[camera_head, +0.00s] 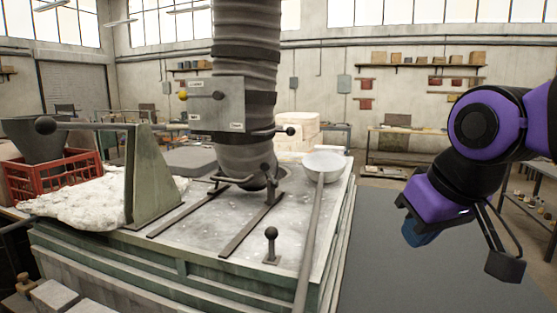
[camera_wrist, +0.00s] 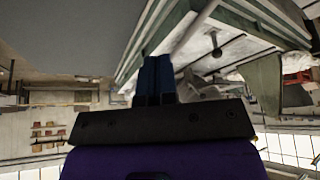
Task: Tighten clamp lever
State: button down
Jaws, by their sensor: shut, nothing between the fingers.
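Several ball-ended levers show in the head view, and I cannot tell which is the clamp lever. A short upright lever with a black ball (camera_head: 270,234) stands on the front of the worktop. Another black-ball lever (camera_head: 290,131) sticks out right of the grey control box (camera_head: 218,105). A long bar with a black ball (camera_head: 46,125) reaches left from the green angled bracket (camera_head: 146,178). My gripper (camera_head: 421,234) is right of the worktop, apart from all levers. Its blue fingers (camera_wrist: 155,77) are together and empty in the wrist view, where a black-ball lever (camera_wrist: 217,52) also shows.
A long-handled ladle (camera_head: 325,163) lies along the worktop's right edge, its handle past the front. A ribbed duct (camera_head: 246,60) rises from the middle. A red crate (camera_head: 60,174) and white lumpy material (camera_head: 92,205) are at left. Dark floor (camera_head: 405,270) is open below my gripper.

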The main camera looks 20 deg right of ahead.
jog(key=w+a+r+n+g+y, duration=0.1)
jog(key=w+a+r+g+y, duration=0.15)
jog(key=w, duration=0.85)
jog(key=w+a+r+g+y, duration=0.1)
jog(key=w+r+y, duration=0.3)
jog(key=w, duration=0.7)
jog(key=w+d+f+n+y, duration=0.1)
jog(key=w+y, duration=0.3)
jog(key=w, duration=0.8)
jog(key=w+d+f+n+y, duration=0.2)
jog(key=w+d+f+y, duration=0.1)
jog(key=w, duration=0.9)
jog(key=shift+d+f+y, duration=0.15)
jog(key=shift+d+y, duration=0.3)
jog(key=shift+d, duration=0.35)
jog(key=shift+w, duration=0.1)
send_over(270, 176)
jog(key=s+d, duration=0.1)
jog(key=d, duration=0.1)
jog(key=f, duration=0.3)
jog(key=shift+a, duration=0.25)
jog(key=shift+s, duration=0.1)
